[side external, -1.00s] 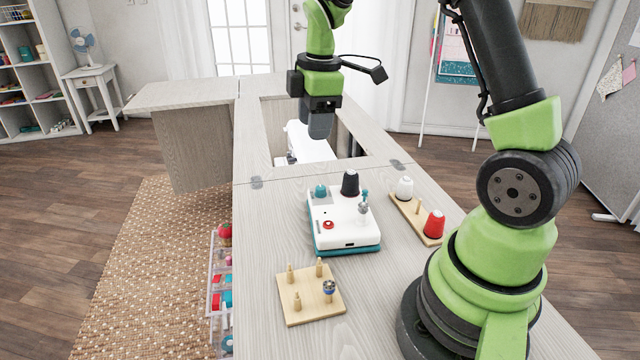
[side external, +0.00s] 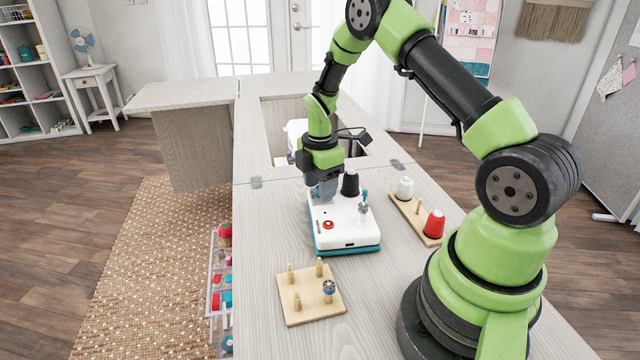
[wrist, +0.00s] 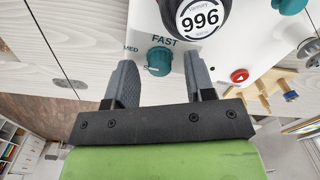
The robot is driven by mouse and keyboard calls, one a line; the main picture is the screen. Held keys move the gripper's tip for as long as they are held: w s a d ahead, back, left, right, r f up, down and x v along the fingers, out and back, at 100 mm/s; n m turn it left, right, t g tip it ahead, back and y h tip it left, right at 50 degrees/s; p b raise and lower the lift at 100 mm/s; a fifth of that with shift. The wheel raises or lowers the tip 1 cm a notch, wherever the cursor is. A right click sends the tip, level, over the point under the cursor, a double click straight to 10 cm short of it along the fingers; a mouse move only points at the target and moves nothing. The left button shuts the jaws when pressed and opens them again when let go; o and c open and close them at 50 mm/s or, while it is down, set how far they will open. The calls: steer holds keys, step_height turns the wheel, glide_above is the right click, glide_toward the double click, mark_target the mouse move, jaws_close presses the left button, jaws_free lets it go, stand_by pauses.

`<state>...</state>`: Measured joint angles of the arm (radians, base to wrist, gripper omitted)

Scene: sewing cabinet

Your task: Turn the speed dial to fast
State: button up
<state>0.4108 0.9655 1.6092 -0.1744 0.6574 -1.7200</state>
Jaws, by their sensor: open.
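The teal speed dial (wrist: 159,61) sits on the white machine (side external: 344,222), with "FAST" and "MED" printed beside it in the wrist view. A third label is mostly hidden. My gripper (wrist: 160,68) is open, with one finger on each side of the dial and a gap to each. I cannot tell how the dial's pointer is set. In the side view my gripper (side external: 324,194) is low over the machine's far left corner and hides the dial.
A black thread cone (side external: 350,183) stands on the machine close to my gripper. A red button (side external: 328,225) is nearer the front. A wooden peg board (side external: 311,301) lies in front. A rack with white and red cones (side external: 433,224) lies to the right.

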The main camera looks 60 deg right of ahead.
steer(key=shift+f, duration=0.2)
jaws_close()
